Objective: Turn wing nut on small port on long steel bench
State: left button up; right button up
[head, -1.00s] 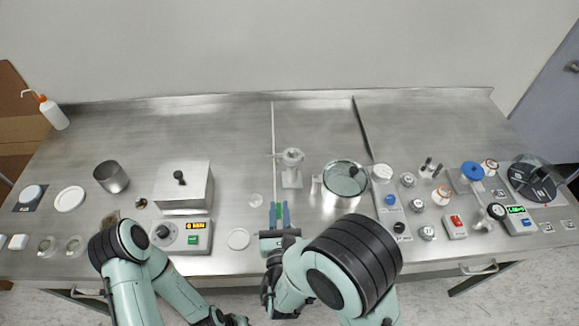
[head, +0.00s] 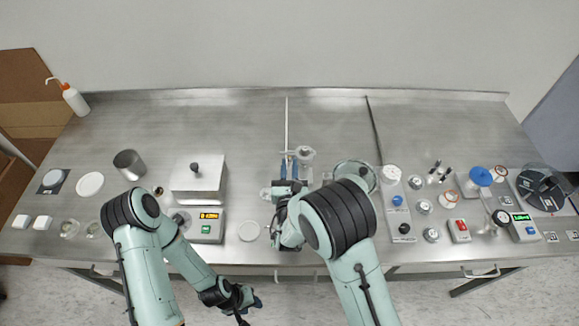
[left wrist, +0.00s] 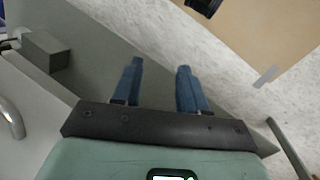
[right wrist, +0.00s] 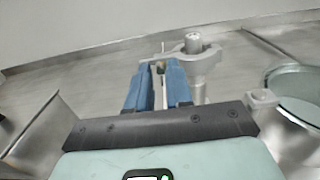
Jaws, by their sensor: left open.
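The small port (head: 305,155) is a grey upright fitting with a clamp around its top, standing on the long steel bench (head: 245,125). In the right wrist view the clamp (right wrist: 192,47) reaches left toward a small brownish piece, likely the wing nut (right wrist: 158,67). My right gripper (head: 289,163) is just left of the port. Its blue fingers (right wrist: 158,75) stand partly apart on either side of that piece; I cannot tell if they touch it. My left gripper (head: 254,303) is open and empty, low in front of the bench; its fingers (left wrist: 160,75) point over the floor.
A glass-topped round chamber (head: 357,176) stands right of the port, partly behind my right arm. A metal box (head: 197,180) and its controller (head: 207,226) are to the left. Several fittings crowd the bench's right side. The rear of the bench is clear.

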grip_shut()
pick_arm(q)
jog(key=s+f+g+b, duration=0.1)
jog(key=s+f+b, duration=0.7)
jog(key=f+b, duration=0.2)
jog(key=shift+f, duration=1.15)
pick_arm(e)
jog(key=shift+d+m, duration=0.15)
jog(key=shift+m, duration=3.45)
jog(key=shift+r, duration=0.1)
grip_release()
